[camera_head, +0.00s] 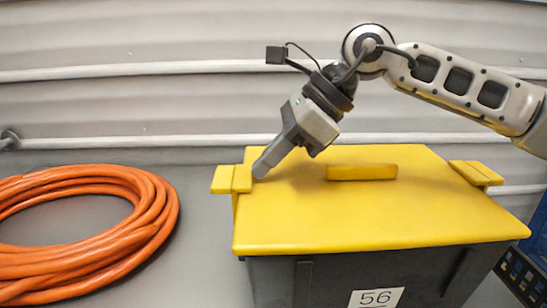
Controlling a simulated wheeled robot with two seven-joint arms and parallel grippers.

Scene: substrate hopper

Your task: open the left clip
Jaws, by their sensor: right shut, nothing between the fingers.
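A dark grey hopper (330,275) with a flat yellow lid (350,220) stands in the middle right. The left clip (224,180) is a yellow block at the lid's left edge, sticking out to the side. The right clip (478,173) is at the lid's right edge. My right gripper (262,170) reaches in from the right, over the lid. It is shut and empty, with its fingertips pointing down and left beside the left clip's inner end. I cannot tell whether they touch the clip or the lid. My left gripper is not in view.
A coiled orange hose (150,225) lies on the grey surface at the left. A raised yellow handle (361,172) is on the lid. A label "56" (376,298) is on the hopper's front. A blue and black crate (525,265) stands at the right edge. A ribbed wall is behind.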

